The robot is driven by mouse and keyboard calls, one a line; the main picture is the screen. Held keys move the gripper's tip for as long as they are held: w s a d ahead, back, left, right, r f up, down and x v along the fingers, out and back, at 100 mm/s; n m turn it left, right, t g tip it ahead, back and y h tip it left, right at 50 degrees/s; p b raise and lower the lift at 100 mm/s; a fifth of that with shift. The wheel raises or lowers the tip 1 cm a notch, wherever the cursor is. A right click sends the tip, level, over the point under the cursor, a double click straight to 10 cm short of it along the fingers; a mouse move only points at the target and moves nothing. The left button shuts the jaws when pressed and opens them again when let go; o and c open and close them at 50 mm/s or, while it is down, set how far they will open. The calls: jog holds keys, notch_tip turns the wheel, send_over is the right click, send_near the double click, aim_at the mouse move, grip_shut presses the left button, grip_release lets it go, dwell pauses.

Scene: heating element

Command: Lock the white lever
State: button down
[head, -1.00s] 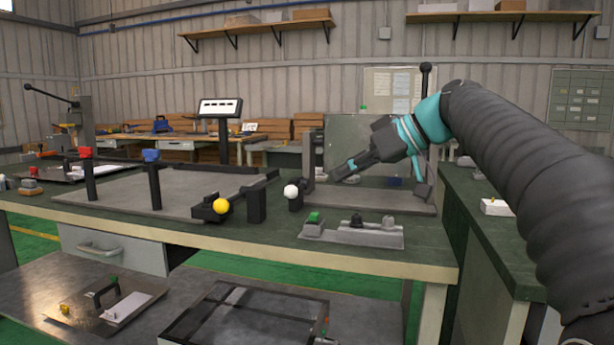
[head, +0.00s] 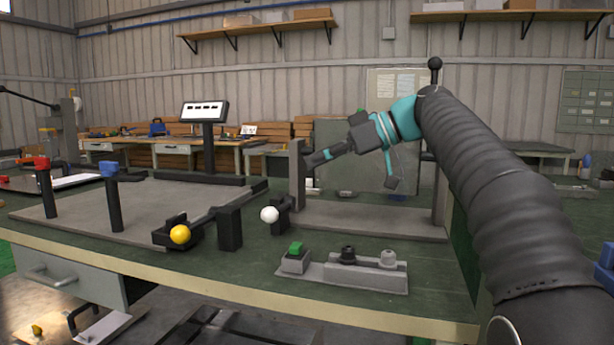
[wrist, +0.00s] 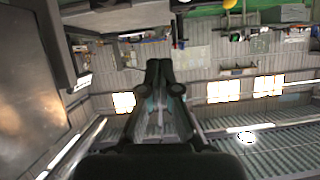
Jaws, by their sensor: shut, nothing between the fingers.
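The white lever shows as a white ball knob (head: 270,214) beside a small black mount (head: 284,205) on the green workbench. My gripper (head: 308,161) is shut and empty. It is above and to the right of the white knob in the head view, apart from it, with its fingers pointing left and down beside a grey upright post (head: 297,178). In the wrist view the shut fingers (wrist: 165,66) show in the middle with nothing between them. I cannot make out the white knob clearly there.
A yellow ball knob (head: 180,234) on a black lever sits to the left. Red (head: 41,164) and blue (head: 108,168) topped posts stand farther left. A button panel (head: 345,273) is at the front edge. The grey plate (head: 370,219) behind it is largely clear.

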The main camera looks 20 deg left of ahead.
send_over(282, 209)
notch_tip(282, 209, down, 4)
jog(key=shift+r, duration=0.1)
jog(key=shift+s+d+f+b, duration=0.15)
jog(key=shift+f+b, duration=0.3)
jog(key=shift+f, duration=0.55)
jog(key=shift+d+f+b, duration=0.25)
jog(key=shift+f+b, duration=0.2)
jog(key=shift+f, duration=0.55)
